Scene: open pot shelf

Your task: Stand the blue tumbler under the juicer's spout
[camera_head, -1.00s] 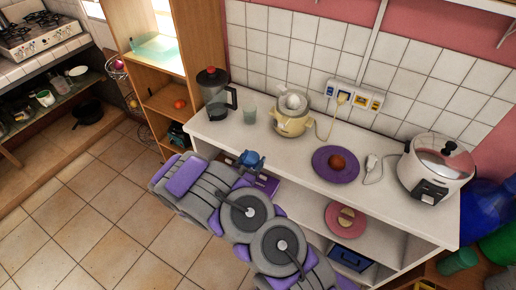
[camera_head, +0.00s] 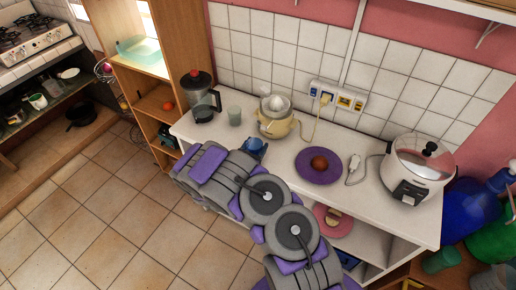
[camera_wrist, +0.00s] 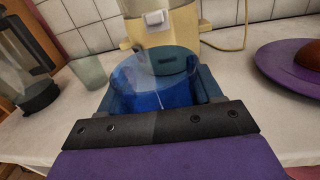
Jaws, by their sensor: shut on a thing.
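The blue tumbler (camera_wrist: 150,98) is clear blue and sits between the fingers of my gripper (camera_wrist: 160,84), which is shut on it. In the head view the tumbler (camera_head: 255,146) is at the counter's front edge, just in front of the juicer; my arm hides its lower part. The juicer (camera_head: 277,122) is cream with a pale reamer on top. In the wrist view the juicer (camera_wrist: 190,32) stands right behind the tumbler, with a white spout (camera_wrist: 156,18) facing me. I cannot tell whether the tumbler touches the counter.
A clear glass (camera_head: 235,115) and a dark-lidded blender jug (camera_head: 201,95) stand left of the juicer. A purple plate (camera_head: 311,174) with a brown round item lies to the right. A cord (camera_head: 312,130) runs from the juicer to the wall sockets. A rice cooker (camera_head: 420,165) stands farther right.

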